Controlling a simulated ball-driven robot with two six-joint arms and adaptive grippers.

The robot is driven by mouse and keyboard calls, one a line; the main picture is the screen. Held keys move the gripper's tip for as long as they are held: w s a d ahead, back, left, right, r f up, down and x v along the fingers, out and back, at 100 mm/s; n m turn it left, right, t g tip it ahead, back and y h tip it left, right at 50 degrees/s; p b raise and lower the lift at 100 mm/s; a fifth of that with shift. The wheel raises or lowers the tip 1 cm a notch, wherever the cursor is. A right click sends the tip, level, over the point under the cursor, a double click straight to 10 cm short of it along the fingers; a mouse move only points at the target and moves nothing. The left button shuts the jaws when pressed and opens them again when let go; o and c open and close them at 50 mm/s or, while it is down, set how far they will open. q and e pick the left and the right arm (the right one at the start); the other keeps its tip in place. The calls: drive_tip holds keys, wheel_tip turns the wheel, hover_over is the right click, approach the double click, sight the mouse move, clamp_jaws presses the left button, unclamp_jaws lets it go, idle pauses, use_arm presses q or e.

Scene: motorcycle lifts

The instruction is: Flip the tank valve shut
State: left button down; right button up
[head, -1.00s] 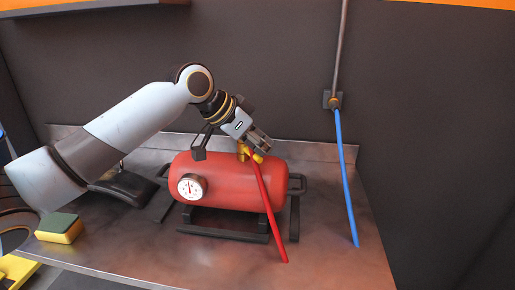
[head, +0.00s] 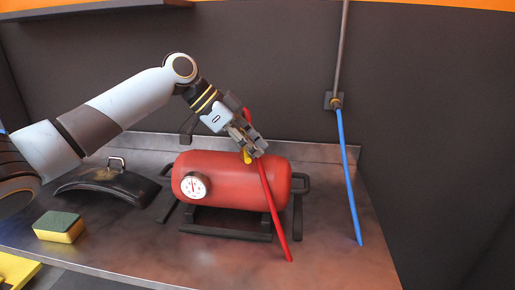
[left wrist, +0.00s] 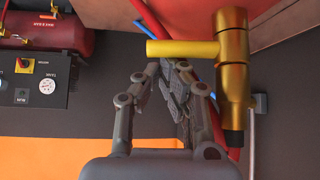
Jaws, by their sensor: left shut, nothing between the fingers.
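The red tank (head: 235,178) lies on its side in a black frame on the metal bench, with a white round gauge (head: 194,185) at its left end. In the left wrist view the valve has an upright brass body (left wrist: 234,75) and a yellow lever (left wrist: 182,49) sticking out to the left. In the head view only a bit of yellow (head: 246,157) shows under the gripper. My left gripper (head: 256,148) is shut and empty at the valve above the tank. In the wrist view its fingers (left wrist: 172,68) are close to the lever; I cannot tell whether they touch it.
A red hose (head: 271,210) runs down across the tank's right part onto the bench. A blue hose (head: 346,180) hangs from a wall pipe at the right. A sponge (head: 60,226) and a dark curved piece with a padlock (head: 110,183) are at the left.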

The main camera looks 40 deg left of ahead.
use_arm(q)
drive_tip(key=shift+s+a+m+g, duration=0.25)
drive_tip(key=shift+s+m+g, duration=0.05)
drive_tip(key=shift+m, duration=0.2)
drive_tip(key=shift+s+a, duration=0.2)
drive_tip(key=shift+a, duration=0.05)
idle(0.4)
